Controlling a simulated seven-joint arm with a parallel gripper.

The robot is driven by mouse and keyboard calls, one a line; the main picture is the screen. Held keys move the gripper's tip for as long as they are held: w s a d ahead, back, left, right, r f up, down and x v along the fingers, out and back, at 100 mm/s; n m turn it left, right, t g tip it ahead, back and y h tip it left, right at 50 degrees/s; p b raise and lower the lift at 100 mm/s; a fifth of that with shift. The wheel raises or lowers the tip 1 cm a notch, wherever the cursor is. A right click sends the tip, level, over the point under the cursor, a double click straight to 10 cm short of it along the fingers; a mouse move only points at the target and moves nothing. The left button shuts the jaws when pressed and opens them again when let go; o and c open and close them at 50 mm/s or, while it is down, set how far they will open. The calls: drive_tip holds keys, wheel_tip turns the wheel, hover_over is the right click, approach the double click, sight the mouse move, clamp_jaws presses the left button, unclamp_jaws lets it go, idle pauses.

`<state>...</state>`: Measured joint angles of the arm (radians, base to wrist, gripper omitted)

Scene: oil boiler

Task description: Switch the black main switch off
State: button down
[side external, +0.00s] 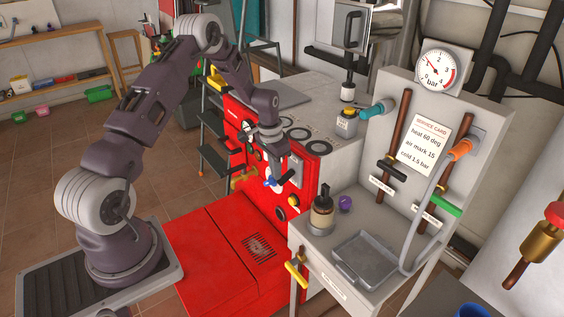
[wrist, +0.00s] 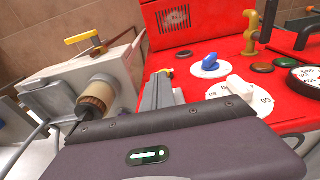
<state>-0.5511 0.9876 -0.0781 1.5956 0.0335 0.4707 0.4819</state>
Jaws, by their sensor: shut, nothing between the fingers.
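My gripper (side external: 296,178) is shut and empty in front of the red boiler's front panel (side external: 243,125). Its grey fingers (wrist: 160,88) point toward the panel's edge in the wrist view. A small dark round part (side external: 280,214), possibly the black main switch, sits low on the panel's right side, below my fingers and apart from them. It likely also shows as a small dark piece (wrist: 185,54) beyond the fingertips in the wrist view. Its lever position is too small to read. A blue knob (wrist: 210,63) and a white dial knob (wrist: 238,88) are beside the fingers.
A brass tap (wrist: 252,32) projects from the panel. Space above the red lower lid (side external: 220,245) is clear.

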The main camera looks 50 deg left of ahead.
drive_tip(key=shift+r, duration=0.75)
drive_tip(key=s+r, duration=0.9)
drive_tip(key=s, duration=0.1)
drive_tip(key=shift+r, duration=0.2)
